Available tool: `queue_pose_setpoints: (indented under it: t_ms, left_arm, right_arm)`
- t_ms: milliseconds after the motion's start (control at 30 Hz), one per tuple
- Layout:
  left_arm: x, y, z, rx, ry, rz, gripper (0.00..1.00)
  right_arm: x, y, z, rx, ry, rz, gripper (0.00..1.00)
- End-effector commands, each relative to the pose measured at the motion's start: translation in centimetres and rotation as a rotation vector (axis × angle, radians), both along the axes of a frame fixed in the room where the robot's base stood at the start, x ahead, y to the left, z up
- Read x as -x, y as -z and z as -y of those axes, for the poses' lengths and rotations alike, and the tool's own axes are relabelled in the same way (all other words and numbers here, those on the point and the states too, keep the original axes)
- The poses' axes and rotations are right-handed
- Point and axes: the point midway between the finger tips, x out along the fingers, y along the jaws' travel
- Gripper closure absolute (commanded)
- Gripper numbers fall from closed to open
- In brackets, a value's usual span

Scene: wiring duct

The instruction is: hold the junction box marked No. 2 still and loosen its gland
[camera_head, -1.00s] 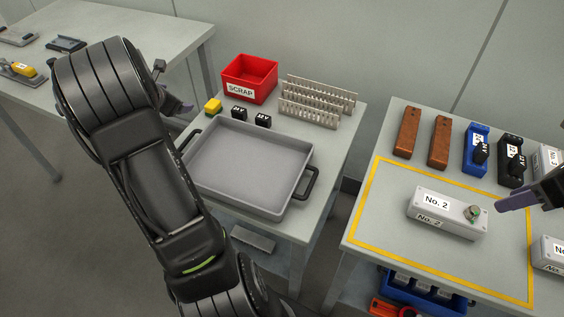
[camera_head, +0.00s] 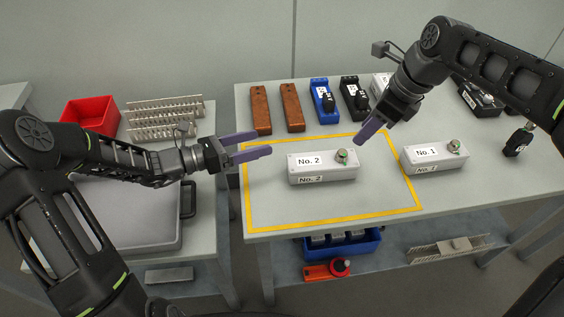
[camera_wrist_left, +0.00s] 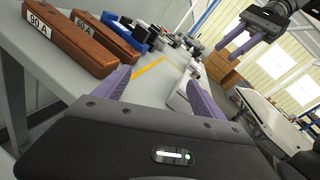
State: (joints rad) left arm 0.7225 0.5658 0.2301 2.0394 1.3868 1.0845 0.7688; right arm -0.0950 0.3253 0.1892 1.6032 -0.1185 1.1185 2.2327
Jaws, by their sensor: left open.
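The junction box marked No. 2 (camera_head: 318,174), light grey, lies inside the yellow outline on the bench. Its metal and green gland (camera_head: 342,156) is on top near the right end. My left gripper (camera_head: 268,151) is open and empty, left of the box and apart from it. In the left wrist view a pale part of a box shows beside the right finger, mostly hidden. My right gripper (camera_head: 362,138) is above and right of the gland, pointing down-left, not touching it. Its two purple fingers stand apart in the left wrist view (camera_wrist_left: 231,47).
The No. 1 box (camera_head: 432,155) stands right of the outline (camera_head: 335,218). Brown blocks (camera_head: 260,110), a blue device (camera_head: 323,100) and a black device (camera_head: 354,99) line the back. A grey tray (camera_head: 130,225) and red bin (camera_head: 90,117) are left. The outline's front is clear.

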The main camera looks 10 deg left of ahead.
Motion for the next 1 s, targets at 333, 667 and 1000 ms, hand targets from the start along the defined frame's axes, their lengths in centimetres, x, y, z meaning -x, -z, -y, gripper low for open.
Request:
queue_pose_setpoints:
  t_ms: [333,667,1000]
  left_arm:
    - [3.5,1.1,8.7,-0.045,0.300,0.341,0.20]
    - [3.6,1.5,8.7,-0.072,0.314,0.376,0.20]
    - [3.1,1.5,10.4,-0.071,0.315,0.375,0.20]
  right_arm:
    - [0.0,0.0,0.0,0.000,0.000,0.000,0.64]
    - [0.0,0.0,0.0,0.000,0.000,0.000,0.64]
    - [0.0,0.0,0.0,0.000,0.000,0.000,0.64]
